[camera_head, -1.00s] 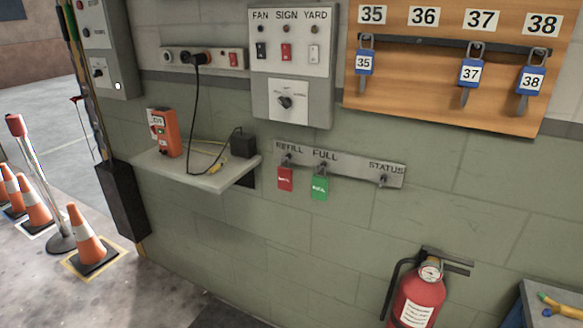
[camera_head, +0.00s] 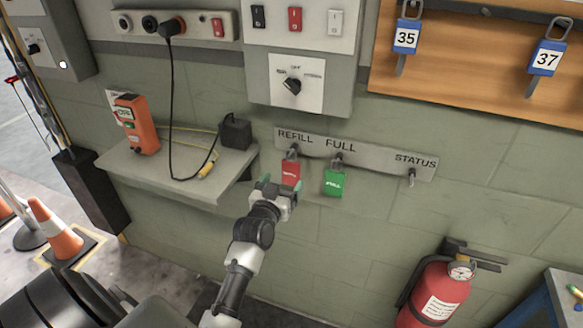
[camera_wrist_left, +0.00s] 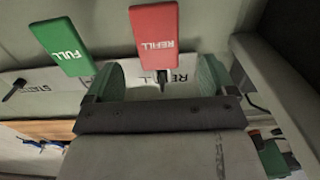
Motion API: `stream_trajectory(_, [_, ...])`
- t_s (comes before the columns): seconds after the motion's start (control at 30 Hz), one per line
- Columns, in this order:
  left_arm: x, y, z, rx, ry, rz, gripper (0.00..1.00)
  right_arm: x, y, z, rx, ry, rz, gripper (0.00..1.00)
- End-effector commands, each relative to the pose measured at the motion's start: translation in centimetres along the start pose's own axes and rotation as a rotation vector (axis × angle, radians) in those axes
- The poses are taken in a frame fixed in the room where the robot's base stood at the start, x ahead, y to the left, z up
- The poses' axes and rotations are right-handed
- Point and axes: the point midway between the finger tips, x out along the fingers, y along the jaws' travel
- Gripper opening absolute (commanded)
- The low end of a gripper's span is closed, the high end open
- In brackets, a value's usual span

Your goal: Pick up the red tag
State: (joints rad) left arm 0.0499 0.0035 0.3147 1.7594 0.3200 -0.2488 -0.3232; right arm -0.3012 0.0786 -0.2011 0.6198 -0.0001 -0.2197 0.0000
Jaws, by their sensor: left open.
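The red tag (camera_head: 291,173), labelled REFILL, hangs on a hook under the word REFILL on the grey wall strip (camera_head: 385,162). It also shows in the left wrist view (camera_wrist_left: 155,32), where it looks upside down. My left gripper (camera_head: 278,186) is just in front of and below the red tag in the head view.
A wall shelf (camera_head: 190,180) at left holds an orange device (camera_head: 136,124) and a black adapter (camera_head: 235,133) with cables. A fire extinguisher (camera_head: 437,293) hangs at lower right. The STATUS hook (camera_head: 411,177) is empty.

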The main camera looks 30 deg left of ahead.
Motion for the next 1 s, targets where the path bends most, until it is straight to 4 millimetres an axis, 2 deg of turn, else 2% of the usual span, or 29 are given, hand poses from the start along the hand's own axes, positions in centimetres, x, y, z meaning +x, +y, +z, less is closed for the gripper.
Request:
stream_trajectory(0.1, [1.8,0.0,0.0,-0.002,0.001,0.001,0.85,-0.2,0.6,0.5,-0.001,-0.008,0.007,0.43])
stream_trajectory(0.2, [2.5,0.0,0.0,-0.001,-0.001,0.001,0.85,-0.2,0.8,0.5,-0.001,-0.008,0.011,0.43])
stream_trajectory(0.37, [3.8,0.2,-0.1,0.000,-0.001,0.001,0.85,-0.6,0.8,0.3,-0.001,-0.006,0.010,0.43])
stream_trajectory(0.6, [7.0,0.4,0.1,0.000,-0.001,0.001,0.85,-1.0,0.2,0.0,0.002,-0.003,0.002,0.43])
stream_trajectory(0.73, [7.7,0.3,0.2,0.000,-0.002,0.001,0.85,-1.0,-0.3,-0.2,0.004,0.001,-0.004,0.43])
stream_trajectory(0.97, [7.7,0.3,0.2,0.000,-0.002,0.000,0.85,-1.0,-0.5,-0.4,0.003,0.004,-0.006,0.43])
stream_trajectory(1.0, [7.7,0.3,0.2,0.000,-0.002,0.000,0.79,-1.0,-0.4,-0.4,0.003,0.004,-0.005,0.43])
